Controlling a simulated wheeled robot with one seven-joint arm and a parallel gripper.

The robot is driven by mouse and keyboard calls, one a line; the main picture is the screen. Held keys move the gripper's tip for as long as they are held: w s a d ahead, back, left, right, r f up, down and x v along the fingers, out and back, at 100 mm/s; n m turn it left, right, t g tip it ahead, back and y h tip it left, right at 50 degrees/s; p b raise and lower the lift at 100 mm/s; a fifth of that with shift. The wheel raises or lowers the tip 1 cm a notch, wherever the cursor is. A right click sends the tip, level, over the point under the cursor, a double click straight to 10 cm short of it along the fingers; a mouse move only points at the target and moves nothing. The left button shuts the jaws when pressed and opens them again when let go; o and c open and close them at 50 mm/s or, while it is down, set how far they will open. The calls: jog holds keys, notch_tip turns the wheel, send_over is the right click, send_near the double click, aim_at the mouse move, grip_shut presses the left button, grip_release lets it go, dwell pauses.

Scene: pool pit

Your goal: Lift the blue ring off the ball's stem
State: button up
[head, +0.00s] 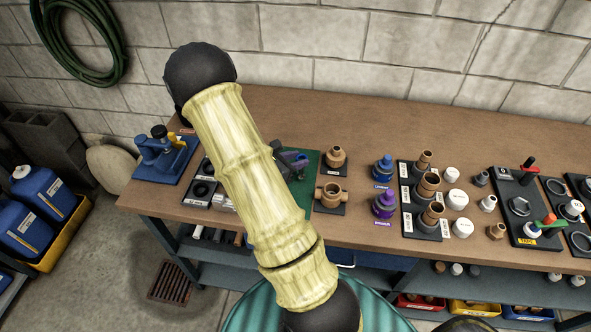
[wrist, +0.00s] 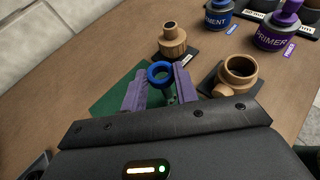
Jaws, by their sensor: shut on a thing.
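The blue ring (wrist: 160,74) shows in the wrist view between the two purple fingers of my gripper (wrist: 160,88), which is shut on it. Its round opening faces up towards the camera. A small grey-green part (wrist: 171,94) shows just below the ring, beside the right finger; I cannot tell whether it is the ball's stem or whether the ring is still around it. The ball itself is not clearly visible, hidden by my gripper. In the head view my gripper (head: 294,160) is over the green mat (head: 309,172), partly hidden behind my arm.
Brown fittings (head: 335,157) (head: 331,196) stand close on the right of my gripper. Beyond them are a blue cement can (head: 382,168) and a purple primer can (head: 384,204). A blue vise-like tool (head: 163,152) stands at the bench's left end. The back strip of the wooden bench (head: 330,115) is clear.

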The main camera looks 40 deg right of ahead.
notch_tip(320, 180, up, 4)
jog(key=shift+f, duration=0.1)
dwell(0.7)
